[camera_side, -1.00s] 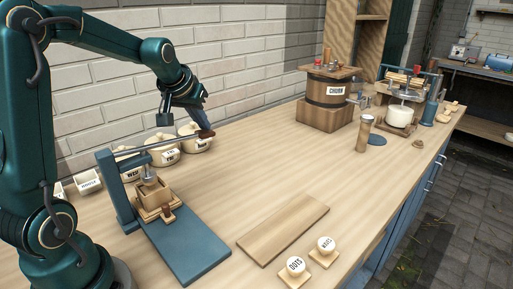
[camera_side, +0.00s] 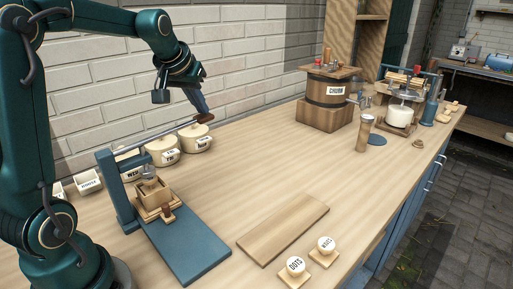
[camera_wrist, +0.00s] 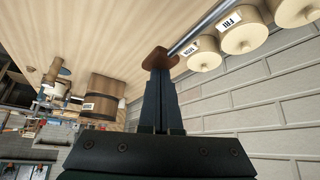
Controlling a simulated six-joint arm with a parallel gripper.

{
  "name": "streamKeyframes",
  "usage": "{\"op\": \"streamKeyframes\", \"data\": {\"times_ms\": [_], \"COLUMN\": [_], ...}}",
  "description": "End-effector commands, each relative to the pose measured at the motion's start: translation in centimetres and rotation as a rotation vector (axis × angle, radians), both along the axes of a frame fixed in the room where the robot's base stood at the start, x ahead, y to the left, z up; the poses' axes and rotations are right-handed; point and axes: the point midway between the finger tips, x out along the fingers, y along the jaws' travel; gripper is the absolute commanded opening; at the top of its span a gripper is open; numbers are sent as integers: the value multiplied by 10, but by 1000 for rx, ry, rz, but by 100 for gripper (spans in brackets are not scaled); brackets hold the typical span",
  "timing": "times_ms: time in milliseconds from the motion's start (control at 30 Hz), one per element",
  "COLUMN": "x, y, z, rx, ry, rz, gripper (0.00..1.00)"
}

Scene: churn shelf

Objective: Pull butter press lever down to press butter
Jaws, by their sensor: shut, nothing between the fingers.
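The butter press has a blue base (camera_side: 190,243) and post, with a wooden box (camera_side: 154,196) standing on it. A metal plunger (camera_side: 149,174) is at the box's top opening; the inside of the box is hidden. The lever, a metal rod (camera_side: 165,134), slopes up to the right from the post to a brown handle (camera_side: 204,118). My gripper (camera_side: 203,108) is shut, its fingertips right at the top of the handle. In the wrist view the closed fingers (camera_wrist: 160,80) overlap the brown handle (camera_wrist: 158,59); I cannot tell whether they touch it.
Labelled round pots (camera_side: 162,151) stand behind the lever by the brick wall. A wooden board (camera_side: 284,229) lies right of the press, with two round stamps (camera_side: 295,266) in front. The churn (camera_side: 330,95) stands farther back. The counter between is clear.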

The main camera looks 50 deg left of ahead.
Motion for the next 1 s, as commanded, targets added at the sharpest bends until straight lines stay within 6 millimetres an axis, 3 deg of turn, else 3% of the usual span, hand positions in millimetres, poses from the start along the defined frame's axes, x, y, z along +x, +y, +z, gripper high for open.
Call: {"op": "streamKeyframes", "data": {"times_ms": [1000], "x": [1], "y": [0], "z": [69], "rx": [2], "ry": [-4], "rz": [0], "gripper": [0]}}
